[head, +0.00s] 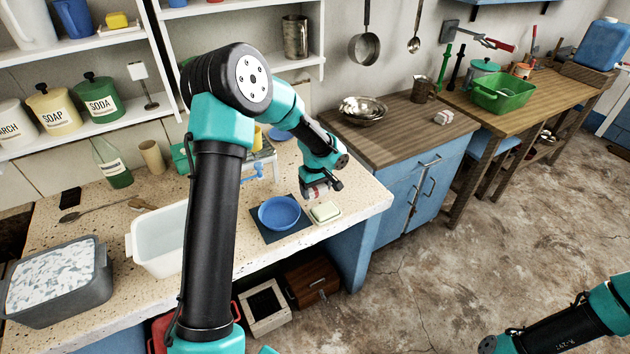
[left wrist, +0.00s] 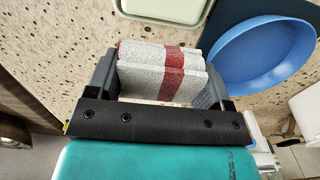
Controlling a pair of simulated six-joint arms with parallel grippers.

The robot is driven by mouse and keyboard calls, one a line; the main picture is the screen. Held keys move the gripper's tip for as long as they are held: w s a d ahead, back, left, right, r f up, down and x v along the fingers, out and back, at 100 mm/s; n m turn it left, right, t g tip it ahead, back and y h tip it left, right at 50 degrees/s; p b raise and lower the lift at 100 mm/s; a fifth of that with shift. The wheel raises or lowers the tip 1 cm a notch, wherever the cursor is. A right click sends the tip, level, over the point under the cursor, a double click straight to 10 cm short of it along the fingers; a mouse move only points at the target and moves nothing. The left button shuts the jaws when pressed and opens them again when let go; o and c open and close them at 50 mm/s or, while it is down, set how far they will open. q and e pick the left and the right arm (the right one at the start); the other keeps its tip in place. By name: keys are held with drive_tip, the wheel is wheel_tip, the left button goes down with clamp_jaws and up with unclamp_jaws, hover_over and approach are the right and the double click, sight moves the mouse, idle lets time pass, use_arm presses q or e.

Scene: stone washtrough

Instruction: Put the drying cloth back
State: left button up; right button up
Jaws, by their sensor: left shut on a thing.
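My left gripper (head: 318,188) is above the speckled stone counter, at the right of the blue bowl. In the left wrist view the left gripper (left wrist: 160,85) is shut on a folded drying cloth (left wrist: 147,70), light grey with a dark red stripe. The cloth (head: 313,192) shows only partly in the head view, under the gripper. I cannot tell whether it touches the counter. My right gripper is out of view; only part of my right arm shows at the lower right.
A blue bowl (head: 279,212) stands on a dark mat (head: 257,226), with a soap dish (head: 325,212) beside it. A small pale folded thing (head: 443,117) lies on the wooden cabinet top (head: 405,135), near a metal bowl (head: 361,110) and a mug (head: 423,90). A white basin (head: 160,240) stands left.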

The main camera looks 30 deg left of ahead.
use_arm(q)
drive_tip(key=w+a, duration=0.1)
drive_tip(key=w, duration=0.1)
drive_tip(key=w+a, duration=0.2)
drive_tip(key=w, duration=0.1)
drive_tip(key=w+a, duration=0.1)
drive_tip(key=w, duration=0.1)
drive_tip(key=shift+w+a+f, duration=0.25)
drive_tip(key=shift+a+f, duration=0.05)
drive_tip(key=shift+f, duration=0.1)
drive_tip(key=shift+f, duration=0.1)
drive_tip(key=shift+f, duration=1.65)
drive_tip(key=shift+f, duration=0.2)
drive_tip(key=o, duration=0.8)
drive_tip(key=shift+r, duration=0.15)
